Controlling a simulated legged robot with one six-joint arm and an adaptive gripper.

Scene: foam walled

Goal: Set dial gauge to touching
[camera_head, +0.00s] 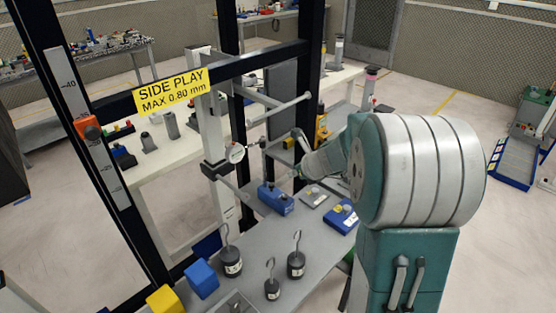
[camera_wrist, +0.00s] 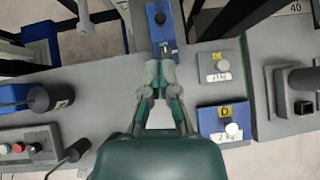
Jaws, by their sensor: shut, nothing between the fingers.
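The dial gauge (camera_head: 236,152), with a round white face, sits on an upright post (camera_head: 212,130) left of centre in the head view. A short stem reaches right from it to a small dark part near the bar ends; I cannot tell whether its tip touches anything. In the wrist view my gripper (camera_wrist: 160,70) is shut and empty, in front of a blue block (camera_wrist: 162,20). I cannot make out the gauge in the wrist view.
A yellow "SIDE PLAY MAX 0.80 mm" sign (camera_head: 170,91) hangs on the black frame, near an orange slider (camera_head: 88,127). The blue block (camera_head: 275,198), a grey plate (camera_head: 315,195) and hooked weights (camera_head: 231,262) stand on the grey bench (camera_head: 262,240) below.

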